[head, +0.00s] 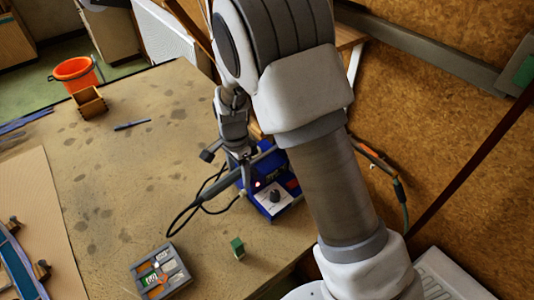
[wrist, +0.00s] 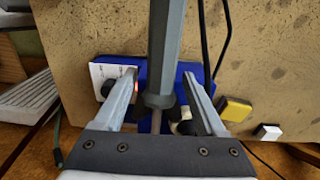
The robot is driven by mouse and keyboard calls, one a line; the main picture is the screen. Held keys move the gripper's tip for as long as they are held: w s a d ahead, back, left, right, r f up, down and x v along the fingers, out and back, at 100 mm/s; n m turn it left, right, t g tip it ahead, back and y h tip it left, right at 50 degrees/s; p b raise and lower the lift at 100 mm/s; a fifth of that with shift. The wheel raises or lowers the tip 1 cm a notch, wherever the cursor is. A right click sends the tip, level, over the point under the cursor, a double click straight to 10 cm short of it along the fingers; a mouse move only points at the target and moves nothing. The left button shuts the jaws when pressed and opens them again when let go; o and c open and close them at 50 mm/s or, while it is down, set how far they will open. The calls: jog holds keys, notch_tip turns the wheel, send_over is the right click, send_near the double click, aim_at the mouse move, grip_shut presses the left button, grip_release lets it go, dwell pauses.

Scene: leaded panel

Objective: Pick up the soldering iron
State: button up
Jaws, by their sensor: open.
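The soldering iron (wrist: 166,45) appears in the wrist view as a long grey handle with a wider collar, running down the middle of the picture over the blue soldering station (wrist: 140,72). My gripper (wrist: 159,76) is open, with one finger on each side of the handle and visible gaps between. The handle's lower end is partly hidden by the gripper body. In the head view, my gripper (head: 240,157) is above the blue station (head: 272,198), which has a black knob and a red light.
A small green block (head: 237,247) and a grey tray of small parts (head: 160,274) lie near the front edge. A black cable (head: 185,213) loops left of the station. A wooden box (head: 90,102) and blue pen (head: 131,125) lie farther back. The middle of the table is clear.

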grip_shut()
dwell(0.3)
jog(key=shift+r, duration=0.2)
